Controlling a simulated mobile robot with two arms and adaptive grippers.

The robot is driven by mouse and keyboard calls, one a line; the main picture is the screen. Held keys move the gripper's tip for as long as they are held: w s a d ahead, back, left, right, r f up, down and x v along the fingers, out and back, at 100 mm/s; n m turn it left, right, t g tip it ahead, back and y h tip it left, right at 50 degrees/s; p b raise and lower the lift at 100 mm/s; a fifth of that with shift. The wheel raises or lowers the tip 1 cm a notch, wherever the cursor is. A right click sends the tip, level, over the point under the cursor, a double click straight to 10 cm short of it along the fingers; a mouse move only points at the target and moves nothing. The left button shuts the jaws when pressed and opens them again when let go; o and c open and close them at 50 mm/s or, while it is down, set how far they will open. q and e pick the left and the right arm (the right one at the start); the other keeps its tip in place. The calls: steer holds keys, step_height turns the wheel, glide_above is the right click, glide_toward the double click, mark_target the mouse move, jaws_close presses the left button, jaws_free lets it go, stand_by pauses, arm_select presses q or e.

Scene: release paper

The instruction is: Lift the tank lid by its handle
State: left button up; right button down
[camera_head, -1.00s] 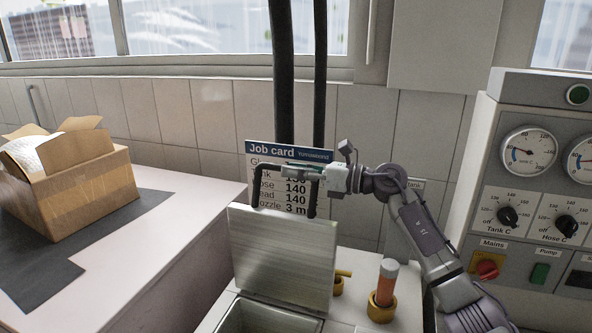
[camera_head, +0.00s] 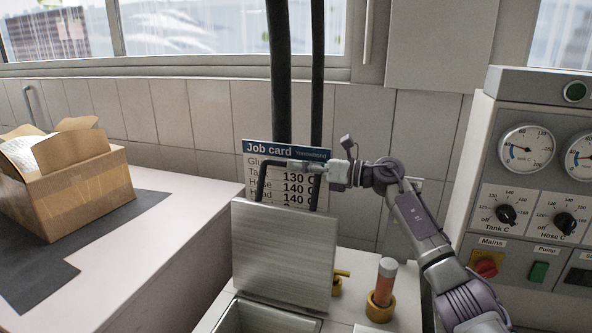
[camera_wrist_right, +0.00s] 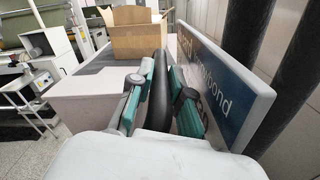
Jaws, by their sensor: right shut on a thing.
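The metal tank lid (camera_head: 283,255) stands up steeply, close to upright, above the tank opening (camera_head: 262,320), which shows below its lower edge. Its black handle (camera_head: 262,182) rises from the lid's top edge. My right gripper (camera_head: 300,166) is shut on the handle's crossbar, reaching in from the right. In the right wrist view the black handle (camera_wrist_right: 159,90) lies between the teal finger pads of my right gripper (camera_wrist_right: 160,100). My left gripper is in neither view.
A job card (camera_head: 285,150) stands close behind the handle, with two dark hoses behind it. An orange and brass fitting (camera_head: 382,290) stands right of the lid. A control panel (camera_head: 530,170) is further right, an open carton (camera_head: 75,185) on the left counter.

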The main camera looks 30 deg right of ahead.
steer(key=c, duration=1.1)
jaws_free()
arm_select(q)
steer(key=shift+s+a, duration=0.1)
